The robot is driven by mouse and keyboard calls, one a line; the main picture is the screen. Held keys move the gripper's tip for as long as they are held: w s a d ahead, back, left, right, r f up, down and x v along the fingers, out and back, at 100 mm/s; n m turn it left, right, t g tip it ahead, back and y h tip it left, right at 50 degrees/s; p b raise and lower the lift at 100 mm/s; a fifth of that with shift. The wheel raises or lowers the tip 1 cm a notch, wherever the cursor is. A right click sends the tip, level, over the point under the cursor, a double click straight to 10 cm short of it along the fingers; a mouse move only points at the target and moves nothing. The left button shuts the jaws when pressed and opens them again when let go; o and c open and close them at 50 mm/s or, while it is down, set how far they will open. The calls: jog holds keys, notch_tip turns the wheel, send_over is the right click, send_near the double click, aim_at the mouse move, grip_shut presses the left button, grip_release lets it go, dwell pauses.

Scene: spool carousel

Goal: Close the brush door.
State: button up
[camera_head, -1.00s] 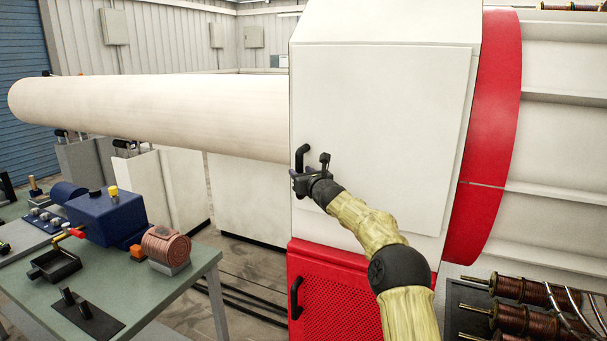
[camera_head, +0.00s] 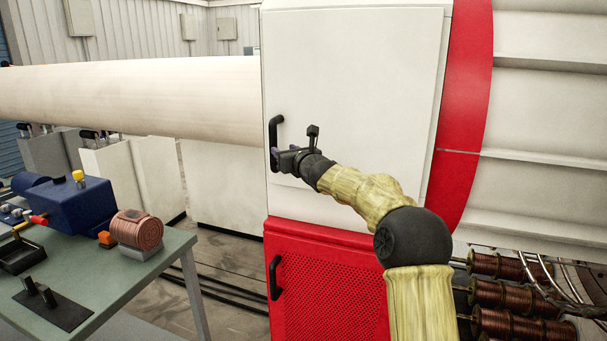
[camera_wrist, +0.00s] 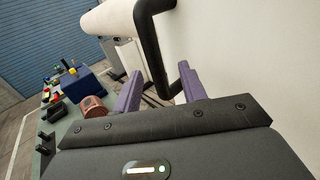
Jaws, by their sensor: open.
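A white door (camera_head: 345,85) with a black bar handle (camera_head: 275,128) at its left edge fills the upper front of the machine in the head view. It looks almost flush with the housing; I cannot tell whether it is fully shut. My gripper (camera_head: 276,159) is at the lower part of this handle, with its jaws open. In the wrist view the purple fingers (camera_wrist: 160,88) stand apart, and the black handle (camera_wrist: 150,40) runs down between them in the picture. I cannot tell whether the fingers touch it. The white door surface (camera_wrist: 245,55) lies to the right.
A red perforated door (camera_head: 330,290) with its own black handle (camera_head: 274,277) is below. A green workbench (camera_head: 110,290) with a blue box and a copper coil (camera_head: 136,229) stands left. A large pale roller (camera_head: 130,100) extends left from the machine. Copper spools (camera_head: 505,295) lie at lower right.

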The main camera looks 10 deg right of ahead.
jog(key=b+v, duration=0.3)
jog(key=v, duration=0.7)
jog(key=shift+b, duration=0.4)
jog(key=shift+d+f, duration=0.1)
jog(key=s+a+f+n+g+h+p, duration=0.1)
jog(key=s+f+n+g+p, duration=0.1)
jog(key=s+f+n+g, duration=0.4)
jog(key=s+a+f+n+g+p, duration=0.2)
jog(key=s+f+n+p, duration=0.1)
jog(key=s+f+n, duration=0.55)
jog(key=s+d+f+n+g+h+p, duration=0.1)
jog(key=s+d+f+n+g+h, duration=0.1)
jog(key=s+n, duration=0.3)
jog(key=s+d+f+n+g+h+p, duration=0.2)
jog(key=s+d+f+n, duration=0.2)
jog(key=s, duration=0.7)
jog(key=s+d+f+n+g+h+p, duration=0.1)
jog(key=s+d+f+n, duration=0.3)
jog(key=s+n, duration=0.4)
jog(key=shift+s+g+h, duration=0.25)
jog(key=shift+g+h, duration=0.15)
jog(key=shift+g, duration=0.1)
